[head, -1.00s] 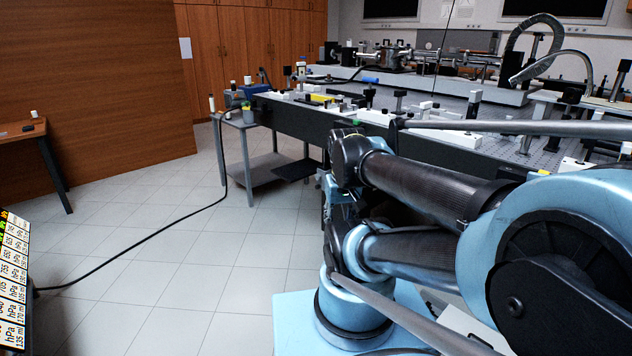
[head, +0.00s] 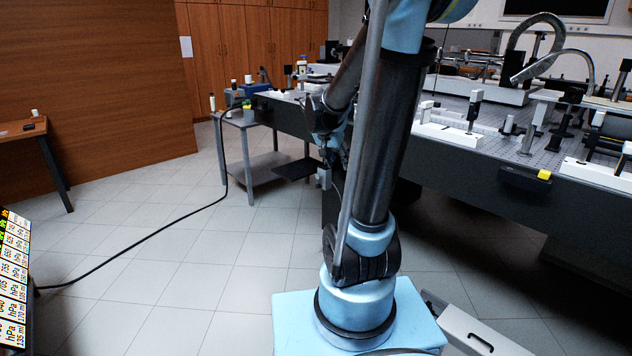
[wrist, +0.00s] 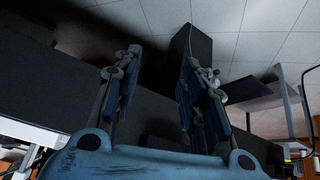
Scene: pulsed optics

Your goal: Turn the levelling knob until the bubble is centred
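I cannot make out a levelling knob or a bubble in either view. The optical table (head: 470,160) stands at the right in the head view, partly hidden behind my arm. A black fitting with a small yellow block (head: 543,174) is on its front edge; I cannot tell what it is. My gripper (wrist: 160,75) shows in the wrist view with its two blue and dark fingers apart and nothing between them. It points downward beside the dark side of the table, with the floor beyond. In the head view it is partly hidden behind my arm.
A small grey side table (head: 234,122) with bottles stands at the table's left end. A black cable (head: 150,238) runs across the tiled floor to a display (head: 14,285) at the left edge. A wooden partition (head: 100,80) stands at the left.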

